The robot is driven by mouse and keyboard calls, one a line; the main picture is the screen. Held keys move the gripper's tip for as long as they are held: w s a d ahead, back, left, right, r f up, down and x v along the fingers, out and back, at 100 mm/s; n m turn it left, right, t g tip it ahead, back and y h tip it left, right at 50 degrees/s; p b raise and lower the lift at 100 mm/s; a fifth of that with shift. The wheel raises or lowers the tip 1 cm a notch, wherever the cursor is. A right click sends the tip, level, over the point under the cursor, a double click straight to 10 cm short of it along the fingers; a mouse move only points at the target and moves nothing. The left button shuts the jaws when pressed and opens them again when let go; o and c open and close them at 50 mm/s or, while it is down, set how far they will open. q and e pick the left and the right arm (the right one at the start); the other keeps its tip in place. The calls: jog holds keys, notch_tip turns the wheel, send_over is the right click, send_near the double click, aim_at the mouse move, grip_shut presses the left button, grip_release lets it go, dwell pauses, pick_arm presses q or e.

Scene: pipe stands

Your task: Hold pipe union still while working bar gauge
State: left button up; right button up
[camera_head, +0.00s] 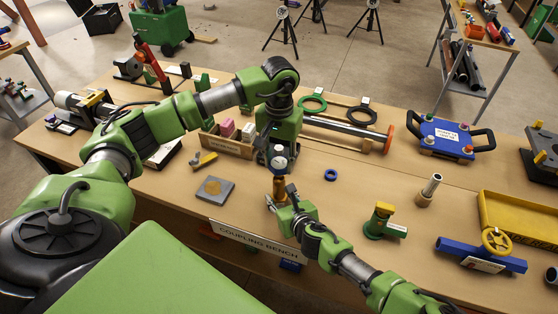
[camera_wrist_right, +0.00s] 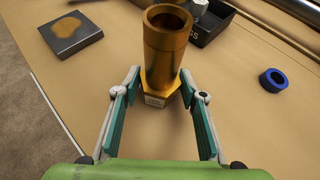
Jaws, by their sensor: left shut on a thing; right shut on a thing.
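The brass pipe union (camera_head: 279,188) stands upright on the bench near its front edge. In the right wrist view the union (camera_wrist_right: 165,55) has an open round top, a hex base and a small white label low down. My right gripper (camera_wrist_right: 162,100) is shut on the union low down, one finger on each side; it also shows in the head view (camera_head: 281,203). My left gripper (camera_head: 280,145) points down just behind the union. It is shut on a small white-topped thing, apparently the bar gauge (camera_head: 280,163); its fingertips are partly hidden.
A blue ring (camera_head: 331,175) lies right of the union. A grey plate with a brown patch (camera_head: 214,189) lies left. A wooden box (camera_head: 228,146) with blocks stands behind. A green stand (camera_head: 380,222), a steel-topped fitting (camera_head: 430,190) and a blue valve block (camera_head: 481,257) stand right.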

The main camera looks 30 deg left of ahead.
pick_arm(q)
jog(key=shift+f, duration=1.55)
jog(key=m, duration=0.7)
jog(key=o, duration=1.3)
